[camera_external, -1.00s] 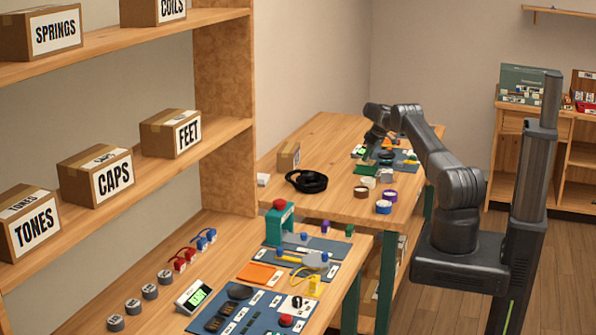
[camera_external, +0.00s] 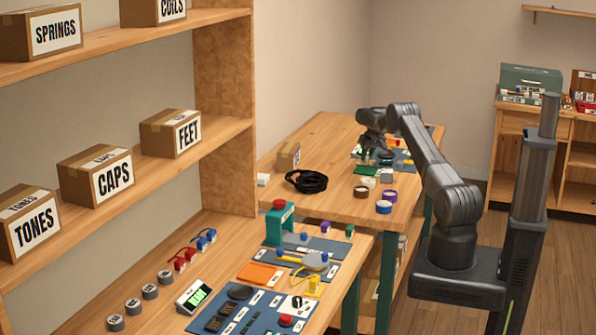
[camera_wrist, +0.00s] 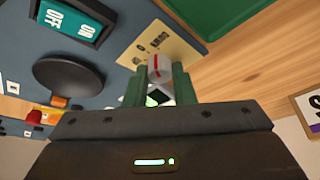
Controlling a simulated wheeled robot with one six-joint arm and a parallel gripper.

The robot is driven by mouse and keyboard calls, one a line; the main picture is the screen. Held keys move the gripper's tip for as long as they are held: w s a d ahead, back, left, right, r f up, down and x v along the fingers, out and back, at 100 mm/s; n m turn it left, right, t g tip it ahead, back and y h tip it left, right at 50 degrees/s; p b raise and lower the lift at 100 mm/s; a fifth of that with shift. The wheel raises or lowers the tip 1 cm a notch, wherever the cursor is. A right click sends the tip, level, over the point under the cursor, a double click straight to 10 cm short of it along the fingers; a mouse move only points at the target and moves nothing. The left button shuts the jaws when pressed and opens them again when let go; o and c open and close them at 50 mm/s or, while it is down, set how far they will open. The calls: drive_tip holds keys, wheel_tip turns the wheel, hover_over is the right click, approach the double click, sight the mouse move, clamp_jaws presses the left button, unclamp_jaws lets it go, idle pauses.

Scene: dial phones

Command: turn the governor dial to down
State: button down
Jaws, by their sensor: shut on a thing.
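In the wrist view, a small round pale knob with a red line (camera_wrist: 158,68) sits at the edge of a tan label plate (camera_wrist: 150,42). I take it for the governor dial; the plate's lettering is too small to read. My gripper's green fingers (camera_wrist: 158,80) stand on both sides of the knob and are shut on it. The red line runs roughly up and down in the picture. In the external view my gripper (camera_external: 370,150) is low over the far bench's board, and the dial cannot be made out there.
Left of the dial are a teal OFF/ON rocker switch (camera_wrist: 66,18) and a black disc (camera_wrist: 70,78). A green thing (camera_wrist: 222,14) lies at the upper right. On the far bench, a black cable coil (camera_external: 306,181) and tape rolls (camera_external: 384,207) lie nearer the camera.

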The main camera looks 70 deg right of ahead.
drive_tip(key=shift+m+g+h+b, duration=0.3)
drive_tip(key=shift+m+g+b, duration=0.1)
drive_tip(key=shift+m, duration=0.9)
drive_tip(key=c, duration=1.2)
unclamp_jaws()
drive_tip(key=b+v, duration=0.1)
drive_tip(key=v, duration=1.3)
drive_tip(key=shift+w+b, duration=0.2)
drive_tip(key=shift+b, duration=0.1)
drive_tip(key=shift+f, duration=0.1)
drive_tip(key=p+x, duration=0.1)
drive_tip(key=x, duration=1.2)
drive_tip(key=shift+d+f+p, duration=0.1)
drive_tip(key=shift+f+p, duration=0.2)
drive_tip(key=shift+f, duration=0.05)
